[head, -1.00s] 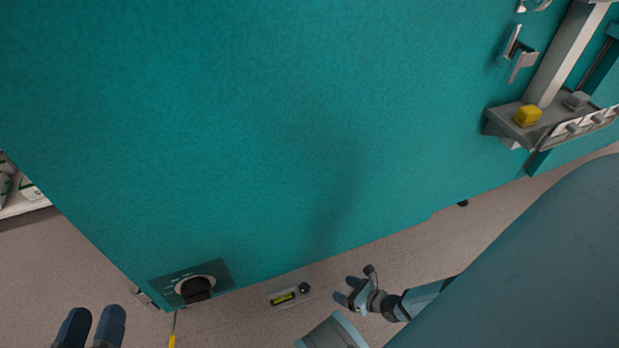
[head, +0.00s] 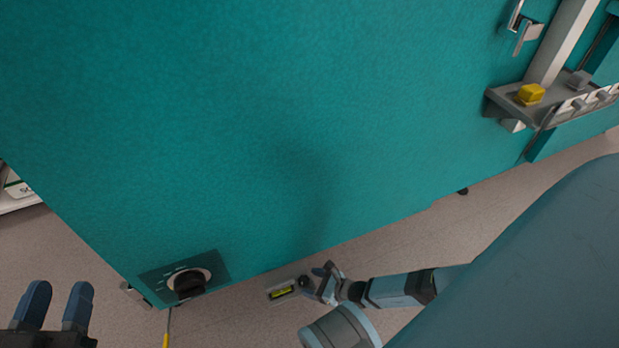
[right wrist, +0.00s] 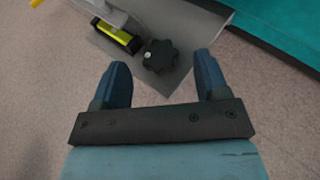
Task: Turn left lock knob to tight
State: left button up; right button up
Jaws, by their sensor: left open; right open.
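A black lobed knob (head: 304,281) sits on a grey plate (head: 279,283) beside a yellow-green spirit level (head: 282,293), low at the teal chamber's bottom edge. In the right wrist view the same knob (right wrist: 158,57) lies between the spread fingertips of my right gripper (right wrist: 162,66), apart from both fingers. In the head view my right gripper (head: 317,279) is open and empty at the knob's right. My left gripper (head: 60,293) is open and empty at the lower left, away from the knob. I cannot read any tight marking on the knob.
A dark dial (head: 189,284) on a panel is at the lower left of the teal chamber (head: 260,120). A grey shelf with a yellow block (head: 530,94) juts out at the upper right. The floor (head: 240,325) in front is mostly clear.

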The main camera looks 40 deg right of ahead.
pick_arm(q)
jog(key=shift+w+a+r+h, duration=0.1)
jog(key=shift+r+h, duration=0.1)
jog(key=shift+h, duration=0.1)
pick_arm(e)
jog(key=shift+w+a+f, duration=0.25)
jog(key=shift+w+a, duration=0.05)
jog(key=shift+w, duration=0.25)
jog(key=c, duration=0.9)
jog(key=shift+s+a+r+m+t+h+p, duration=0.15)
jog(key=shift+m+t+h, duration=0.15)
jog(key=shift+m+h, duration=0.25)
jog(key=shift+w+a+f+m+t+h+p, duration=0.15)
jog(key=shift+m+t+h, duration=0.15)
jog(key=shift+m+h, duration=0.25)
jog(key=shift+c, duration=0.2)
jog(key=shift+s+m+h, duration=0.1)
jog(key=shift+m+h, duration=0.2)
jog(key=shift+h, duration=0.3)
jog(key=o, duration=0.9)
pick_arm(q)
jog(key=shift+f, duration=0.15)
pick_arm(e)
jog(key=shift+o, duration=0.2)
